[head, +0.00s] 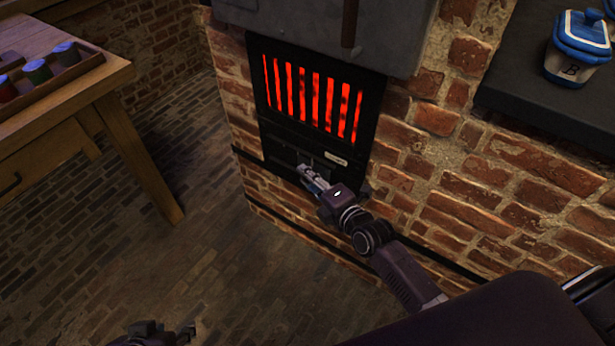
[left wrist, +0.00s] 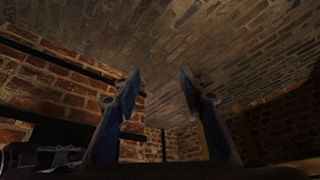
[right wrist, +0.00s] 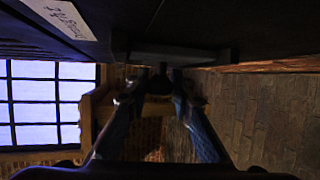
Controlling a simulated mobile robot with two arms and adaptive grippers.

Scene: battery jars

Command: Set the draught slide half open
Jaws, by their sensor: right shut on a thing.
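The draught slide (head: 284,155) is a dark metal part low on the stove front, below the glowing red grate (head: 310,95). A small pale label (head: 335,158) sits at its right; it also shows in the right wrist view (right wrist: 60,16). My right gripper (head: 306,174) is at the slide. In the right wrist view its fingers (right wrist: 160,80) are shut on a small dark knob (right wrist: 158,84) under a dark bar. How far the slide is open is too dark to tell. My left gripper (left wrist: 160,75) is open and empty, low at the bottom edge of the head view (head: 165,335).
The brick stove wall (head: 440,180) stands around the slide. A wooden table (head: 60,110) with a tray of colored jars (head: 40,76) is at the left. A blue-and-white jar (head: 578,50) marked B stands on a dark ledge at the right. The brick floor between is clear.

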